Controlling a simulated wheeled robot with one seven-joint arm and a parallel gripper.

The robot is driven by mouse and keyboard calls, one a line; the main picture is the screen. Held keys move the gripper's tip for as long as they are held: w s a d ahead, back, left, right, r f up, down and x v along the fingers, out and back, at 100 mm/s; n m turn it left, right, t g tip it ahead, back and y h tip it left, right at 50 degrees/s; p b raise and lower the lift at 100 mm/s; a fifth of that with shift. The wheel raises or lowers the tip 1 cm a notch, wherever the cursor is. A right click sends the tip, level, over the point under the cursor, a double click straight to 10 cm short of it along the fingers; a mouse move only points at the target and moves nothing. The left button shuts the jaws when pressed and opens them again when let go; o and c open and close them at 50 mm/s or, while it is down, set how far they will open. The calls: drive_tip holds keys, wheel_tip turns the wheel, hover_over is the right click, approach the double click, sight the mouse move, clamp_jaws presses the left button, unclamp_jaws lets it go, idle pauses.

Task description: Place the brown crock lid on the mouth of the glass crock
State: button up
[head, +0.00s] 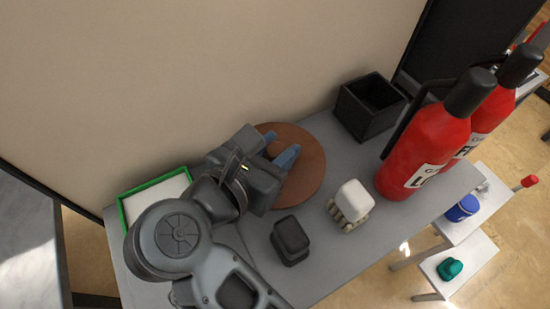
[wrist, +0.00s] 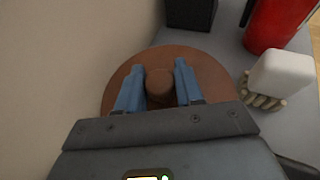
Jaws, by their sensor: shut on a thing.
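The brown crock lid (head: 310,170) is a round disc with a short knob (wrist: 159,85), over the grey table near the wall. My gripper (head: 281,147) is above the lid, its two blue fingers on either side of the knob. In the wrist view the lid (wrist: 220,85) spreads out beyond both fingers, and my gripper (wrist: 159,68) is shut on the knob. I cannot tell whether the lid rests on something or hangs just above it. I do not make out the glass crock in either view; the lid and my arm hide what is beneath them.
A black open box (head: 369,106) stands behind right of the lid. Red extinguishers (head: 424,150) stand at the right. A white-topped block (head: 354,197) and a dark block (head: 290,238) stand in front. A green-rimmed tray (head: 127,206) lies left. The grey table (head: 335,255) is bare at front right.

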wheel_tip(320, 180, down, 4)
drive_tip(key=shift+w+a+f+p, duration=0.1)
drive_tip(key=shift+w+f+p, duration=0.15)
drive_tip(key=shift+p, duration=0.1)
drive_tip(key=shift+s+f, duration=0.1)
drive_tip(key=o, duration=0.6)
drive_tip(key=shift+f, duration=0.1)
drive_tip(key=o, duration=0.5)
